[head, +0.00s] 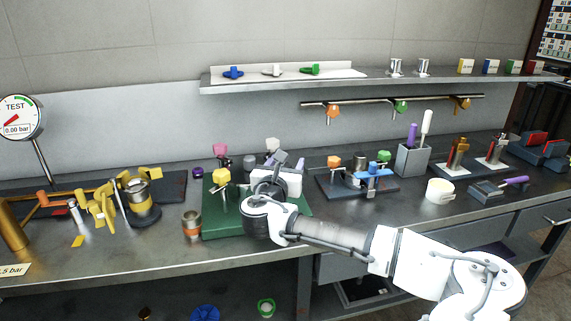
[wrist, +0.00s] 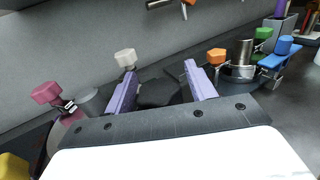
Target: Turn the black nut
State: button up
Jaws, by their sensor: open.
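Between the two lilac fingers of my gripper (wrist: 162,82) in the wrist view is a dark, blocky shape that looks like the black nut (wrist: 158,93). The fingers stand apart, one on each side of it in the picture. I cannot tell whether they touch it or how deep it sits between them. In the head view my gripper (head: 274,184) is over the green base (head: 222,222), and my arm and hand hide the black nut there.
A pink nut (wrist: 46,92) and a pale nut (wrist: 125,58) stand left of and behind the fingers. An orange nut (wrist: 216,56) and a blue fitting (wrist: 284,46) are to the right. A yellow nut (head: 222,176) stands on the green base.

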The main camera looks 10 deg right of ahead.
jog(key=c, duration=1)
jog(key=shift+o, duration=0.2)
